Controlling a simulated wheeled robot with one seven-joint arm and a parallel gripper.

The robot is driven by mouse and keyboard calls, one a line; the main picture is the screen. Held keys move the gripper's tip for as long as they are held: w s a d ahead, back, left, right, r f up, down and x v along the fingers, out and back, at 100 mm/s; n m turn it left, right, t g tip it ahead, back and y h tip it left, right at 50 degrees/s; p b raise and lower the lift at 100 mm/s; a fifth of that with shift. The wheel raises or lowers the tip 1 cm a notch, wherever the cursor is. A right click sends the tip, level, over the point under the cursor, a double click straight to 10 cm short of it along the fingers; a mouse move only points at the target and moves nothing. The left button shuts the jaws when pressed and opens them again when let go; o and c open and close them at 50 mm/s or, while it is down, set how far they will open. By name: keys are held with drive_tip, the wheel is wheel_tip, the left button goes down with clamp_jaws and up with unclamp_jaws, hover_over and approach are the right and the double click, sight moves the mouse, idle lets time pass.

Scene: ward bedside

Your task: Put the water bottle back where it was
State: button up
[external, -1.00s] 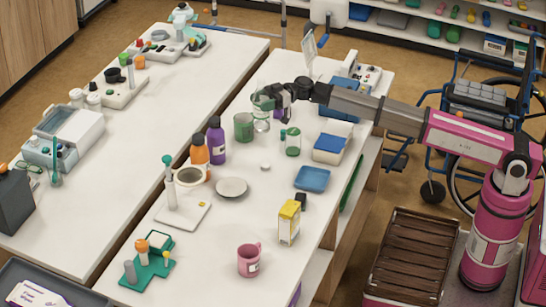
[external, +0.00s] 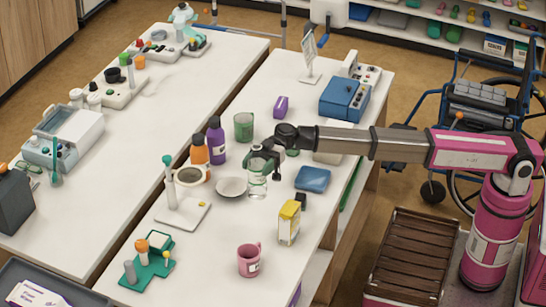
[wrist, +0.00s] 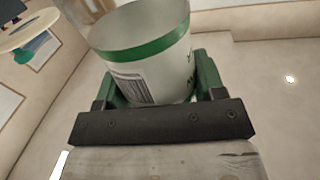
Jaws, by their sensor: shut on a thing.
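The water bottle (external: 257,184) is clear, with a pale label and green bands, and stands upright in my gripper (external: 262,158). It is over the near middle of the white table (external: 215,245), just right of a pale saucer (external: 231,187). I cannot tell whether its base touches the table. In the wrist view the bottle (wrist: 150,65) shows a green band and a barcode label. The green fingers of my gripper (wrist: 155,88) close on both its sides.
An orange bottle (external: 200,153), a purple bottle (external: 216,142) and a green cup (external: 243,126) stand left and behind. A blue tray (external: 312,179), a yellow box (external: 289,225) and a pink mug (external: 249,261) are right and in front. Bare tabletop lies between saucer and mug.

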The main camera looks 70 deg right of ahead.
sight(256, 196)
drive_tip(key=shift+s+a, duration=0.25)
drive_tip(key=shift+a, duration=0.15)
drive_tip(key=shift+s+a+f+g, duration=0.1)
drive_tip(key=shift+a+f+g, duration=0.05)
drive_tip(key=shift+f+g, duration=0.15)
drive_tip(key=shift+f, duration=4.85)
drive_tip(key=o, duration=1.1)
drive_tip(key=shift+r, duration=0.2)
drive_tip(key=s+d, duration=0.1)
drive_tip(key=d, duration=0.6)
drive_tip(key=shift+d, duration=0.25)
